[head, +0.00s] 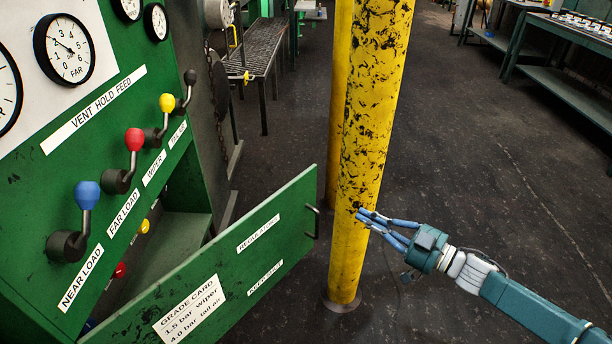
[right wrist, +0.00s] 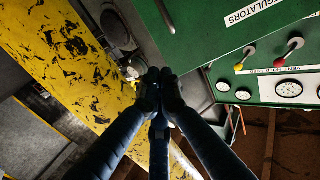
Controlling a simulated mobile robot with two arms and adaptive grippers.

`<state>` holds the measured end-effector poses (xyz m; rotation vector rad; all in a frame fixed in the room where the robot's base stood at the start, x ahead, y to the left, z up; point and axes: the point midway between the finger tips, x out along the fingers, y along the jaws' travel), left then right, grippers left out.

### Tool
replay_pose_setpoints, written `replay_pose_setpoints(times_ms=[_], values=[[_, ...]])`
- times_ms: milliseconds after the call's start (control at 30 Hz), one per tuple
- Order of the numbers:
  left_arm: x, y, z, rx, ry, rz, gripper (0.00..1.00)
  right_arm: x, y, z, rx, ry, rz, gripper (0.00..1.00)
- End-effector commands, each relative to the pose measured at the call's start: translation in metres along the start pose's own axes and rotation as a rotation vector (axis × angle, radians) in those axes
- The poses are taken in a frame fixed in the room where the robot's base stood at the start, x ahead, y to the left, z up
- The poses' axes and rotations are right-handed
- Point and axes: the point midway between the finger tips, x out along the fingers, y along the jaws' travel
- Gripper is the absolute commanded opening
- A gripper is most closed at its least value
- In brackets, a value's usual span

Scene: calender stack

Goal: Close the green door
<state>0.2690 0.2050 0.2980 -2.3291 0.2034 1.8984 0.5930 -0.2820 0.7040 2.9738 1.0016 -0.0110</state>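In the right wrist view a green panel marked REGULATORS (right wrist: 215,20), which appears to be the door, is at the top. My right gripper (head: 362,214) is right of the handle, apart from it, and overlaps the yellow post in the picture. Its dark fingertips (right wrist: 160,88) are together with nothing visible between them. My left gripper is not in view.
A scuffed yellow post (head: 370,110) stands just right of the door's free edge. The green cabinet (head: 90,150) carries gauges and levers with coloured knobs. Benches stand behind and at the right (head: 560,70). The dark floor (head: 480,150) on the right is clear.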

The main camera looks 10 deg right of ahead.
Motion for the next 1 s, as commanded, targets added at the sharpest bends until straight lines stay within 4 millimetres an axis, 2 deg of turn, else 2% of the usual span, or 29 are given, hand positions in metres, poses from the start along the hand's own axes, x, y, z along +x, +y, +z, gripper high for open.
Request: replay_pose_setpoints(times_ms=[167, 500, 633, 800, 1000], values=[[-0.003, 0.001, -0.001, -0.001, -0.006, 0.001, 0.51, 0.018, 0.002, 0.001, 0.001, 0.000, 0.002, 0.00], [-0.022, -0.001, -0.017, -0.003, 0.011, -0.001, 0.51, 0.090, 0.001, 0.001, 0.000, 0.002, 0.001, 0.00], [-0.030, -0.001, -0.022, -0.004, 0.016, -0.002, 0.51, 0.113, 0.001, 0.001, 0.001, 0.001, 0.001, 0.00], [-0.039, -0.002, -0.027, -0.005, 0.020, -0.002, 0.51, 0.132, 0.001, 0.002, 0.001, 0.000, 0.001, 0.00], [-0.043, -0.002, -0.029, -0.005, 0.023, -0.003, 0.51, 0.139, 0.001, 0.002, 0.001, -0.002, 0.001, 0.00]])
